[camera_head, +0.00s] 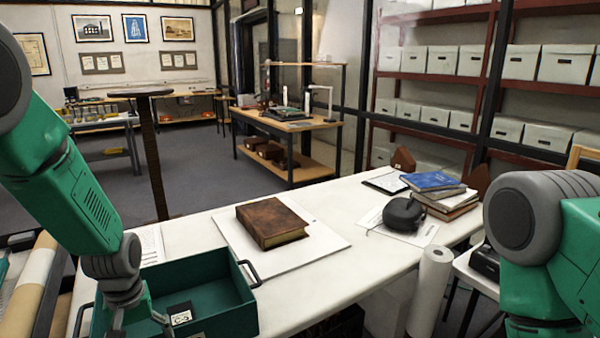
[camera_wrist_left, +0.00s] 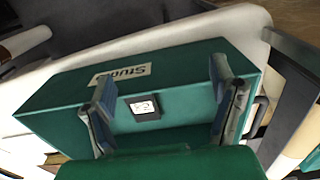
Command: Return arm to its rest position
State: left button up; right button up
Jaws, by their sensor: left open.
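My left gripper (camera_head: 140,318) hangs over the left part of an open green box (camera_head: 222,296) on the white table. The left wrist view shows its two fingers (camera_wrist_left: 163,105) spread apart with nothing held between them. That view also shows the green box (camera_wrist_left: 75,100) with a lettered label on its wall. A small black item with a white label (camera_head: 181,314) lies inside the box; it also shows between the fingers in the left wrist view (camera_wrist_left: 144,107). Of my right arm only upper links show at the right edge; its gripper is out of view.
A brown leather book (camera_head: 271,222) lies on a white board behind the box. A stack of books (camera_head: 440,193) and a dark rounded object (camera_head: 403,213) sit farther right on the white table (camera_head: 335,198). A white roll (camera_head: 430,290) stands at the table's front edge.

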pick_arm(q)
jog(key=s+f+m+b, duration=0.1)
jog(key=s+f+m, duration=0.2)
jog(key=s+f, duration=1.1)
jog(key=s+d+f+m, duration=0.1)
jog(key=s, duration=0.6)
jog(key=s+d+f+m+b, duration=0.1)
jog(key=s+d+f+m, duration=0.1)
jog(key=s, duration=0.5)
jog(key=shift+s+f+t+b, duration=0.15)
jog(key=shift+s+t+b, duration=0.1)
jog(key=shift+t+b, duration=0.05)
jog(key=shift+a, duration=0.1)
